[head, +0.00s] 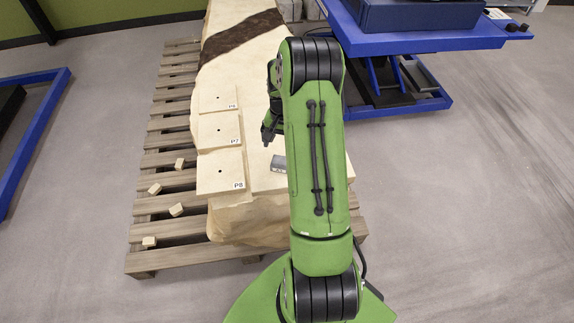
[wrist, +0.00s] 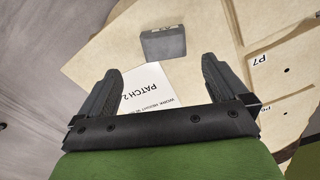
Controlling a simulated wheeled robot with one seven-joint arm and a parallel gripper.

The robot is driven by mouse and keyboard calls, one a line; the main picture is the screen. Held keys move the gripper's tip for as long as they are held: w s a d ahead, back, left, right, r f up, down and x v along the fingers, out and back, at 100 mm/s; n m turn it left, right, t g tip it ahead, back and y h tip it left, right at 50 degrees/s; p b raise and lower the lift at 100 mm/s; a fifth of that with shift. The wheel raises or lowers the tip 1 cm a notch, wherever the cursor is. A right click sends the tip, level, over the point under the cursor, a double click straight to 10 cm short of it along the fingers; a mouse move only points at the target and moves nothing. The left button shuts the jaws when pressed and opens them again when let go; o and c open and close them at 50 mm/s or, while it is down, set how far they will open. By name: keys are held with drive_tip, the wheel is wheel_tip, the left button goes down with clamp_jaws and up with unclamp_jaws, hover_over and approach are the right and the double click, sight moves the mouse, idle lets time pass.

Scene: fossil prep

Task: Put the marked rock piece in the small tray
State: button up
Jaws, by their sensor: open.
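My gripper (head: 267,138) is open and empty above the pale slab, in front of my arm in the head view. In the wrist view its two dark fingers (wrist: 163,68) stand wide apart. A small grey box-like object (wrist: 163,43) lies on the slab beyond the fingertips; it also shows in the head view (head: 278,163), close to my arm. I cannot tell if it is the small tray. Several small pale rock pieces (head: 176,209) lie on the pallet at the left; no mark on them can be made out.
Square pale plates labelled P6 (head: 215,99), P7 (head: 217,129) and P8 (head: 218,172) line the slab's left side. A white "PATCH 2" card (wrist: 147,90) lies between the fingers. The slab rests on a wooden pallet (head: 150,262). A blue lift table (head: 430,43) stands right.

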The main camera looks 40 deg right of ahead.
sight(282, 162)
wheel_tip(282, 162, down, 6)
drive_tip(key=shift+r+b, duration=0.25)
drive_tip(key=shift+b, duration=0.3)
drive_tip(key=f, duration=0.1)
drive_tip(key=f+b, duration=0.1)
drive_tip(key=f, duration=0.3)
drive_tip(key=shift+w+a+f+b, duration=0.2)
drive_tip(key=shift+w+f+b, duration=0.05)
drive_tip(key=shift+b, duration=0.15)
drive_tip(key=shift+r, duration=0.15)
drive_tip(key=shift+c, duration=0.2)
drive_tip(key=c, duration=1.3)
wheel_tip(282, 162, up, 10)
drive_tip(key=p, duration=0.3)
